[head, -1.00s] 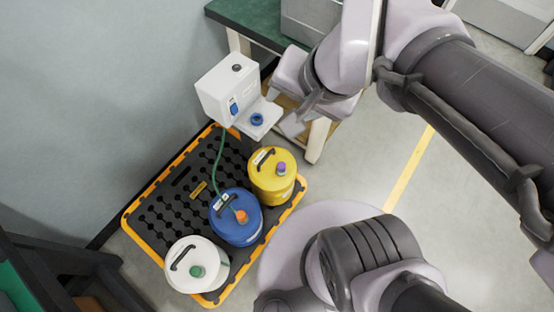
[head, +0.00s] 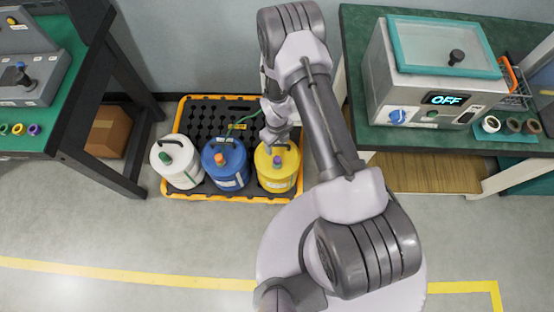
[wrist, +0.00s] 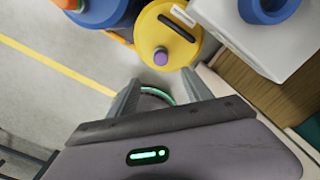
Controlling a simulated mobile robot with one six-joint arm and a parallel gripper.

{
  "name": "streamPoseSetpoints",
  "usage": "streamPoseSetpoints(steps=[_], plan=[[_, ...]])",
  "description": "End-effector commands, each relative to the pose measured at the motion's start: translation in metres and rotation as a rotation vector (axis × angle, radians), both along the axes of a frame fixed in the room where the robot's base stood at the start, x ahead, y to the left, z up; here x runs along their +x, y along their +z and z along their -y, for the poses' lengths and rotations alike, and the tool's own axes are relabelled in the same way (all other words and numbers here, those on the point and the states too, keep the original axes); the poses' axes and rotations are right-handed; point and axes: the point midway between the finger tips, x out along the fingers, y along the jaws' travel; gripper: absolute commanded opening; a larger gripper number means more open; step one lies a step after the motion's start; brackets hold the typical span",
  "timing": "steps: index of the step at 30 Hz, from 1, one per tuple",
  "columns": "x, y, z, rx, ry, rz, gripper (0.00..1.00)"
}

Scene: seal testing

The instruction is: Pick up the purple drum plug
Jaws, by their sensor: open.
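The purple drum plug (head: 278,160) sits on top of the yellow drum (head: 279,179), the rightmost of three drums. In the wrist view the plug (wrist: 161,57) stands on the yellow drum's lid (wrist: 180,25), beyond my fingertips and clear of them. My gripper (wrist: 160,80) is open and empty, with its two fingers spread below the plug in that picture. In the head view my gripper (head: 277,142) hangs over the back of the yellow drum, partly hidden by my own arm.
A blue drum (head: 225,167) with an orange plug and a white drum (head: 179,165) stand left on the orange-rimmed pallet (head: 205,196). Tables stand on both sides; floor in front is clear.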

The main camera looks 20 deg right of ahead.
Motion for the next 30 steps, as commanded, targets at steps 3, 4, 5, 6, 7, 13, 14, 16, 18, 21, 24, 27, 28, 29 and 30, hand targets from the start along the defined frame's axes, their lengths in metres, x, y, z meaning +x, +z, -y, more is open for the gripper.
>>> streamPoseSetpoints(steps=[3, 4, 5, 6, 7, 13, 14, 16, 18, 21, 24, 27, 28, 29, 30], plan=[[-0.002, -0.046, 0.000, 0.000, 0.001, -0.004, 0.58], [-0.002, -0.055, 0.000, 0.000, 0.001, -0.004, 0.58], [-0.002, -0.063, 0.000, 0.000, 0.001, -0.004, 0.58], [-0.001, -0.073, 0.000, 0.000, 0.001, -0.004, 0.58], [-0.001, -0.078, 0.000, 0.000, 0.001, -0.002, 0.58], [-0.001, -0.098, 0.000, 0.000, 0.001, -0.002, 0.58], [-0.001, -0.101, 0.001, 0.000, 0.001, -0.003, 0.58], [-0.001, -0.113, 0.002, 0.000, 0.001, -0.003, 0.58], [-0.001, -0.129, 0.003, 0.000, 0.001, -0.002, 0.58], [-0.001, -0.146, 0.003, 0.001, 0.001, -0.003, 0.58], [-0.001, -0.146, 0.003, 0.000, 0.001, -0.002, 0.58], [-0.001, -0.144, 0.003, 0.000, 0.002, -0.002, 0.58], [-0.001, -0.144, 0.003, 0.000, 0.002, -0.002, 0.54], [-0.001, -0.144, 0.003, 0.000, 0.002, -0.002, 0.48], [-0.001, -0.144, 0.003, 0.000, 0.002, -0.002, 0.40]])
